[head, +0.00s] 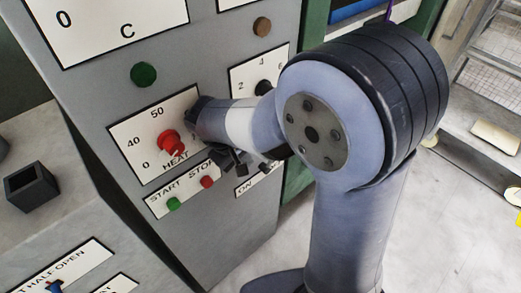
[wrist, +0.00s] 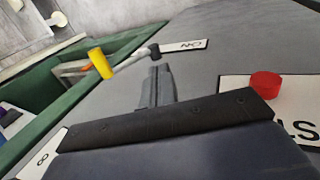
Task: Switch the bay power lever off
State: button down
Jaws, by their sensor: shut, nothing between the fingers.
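The power lever shows in the wrist view as a pale rod with a yellow grip (wrist: 101,63) and a dark pivot. Its pivot end is beside the ON label (wrist: 190,45), and the yellow grip points left, away from the label. In the head view, my arm hides most of the lever, and only the ON label (head: 243,191) shows clearly. My gripper (wrist: 157,72) is shut and empty, with its tips close to the pivot end; I cannot tell whether they touch. In the head view my gripper (head: 236,163) is in front of the panel, partly hidden.
The grey panel (head: 90,88) carries a red HEAT knob (head: 171,143), a green START button (head: 173,203) and a red STOP button (head: 207,181), close to my gripper. The red button also shows in the wrist view (wrist: 266,84). A dark open box (head: 31,187) sits at left.

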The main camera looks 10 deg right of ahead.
jog(key=shift+s+a, duration=0.65)
jog(key=shift+a, duration=0.25)
jog(key=w+d+f+p, duration=0.1)
jog(key=w+d+p, duration=0.1)
jog(key=w+d, duration=0.5)
jog(key=shift+d, duration=1.7)
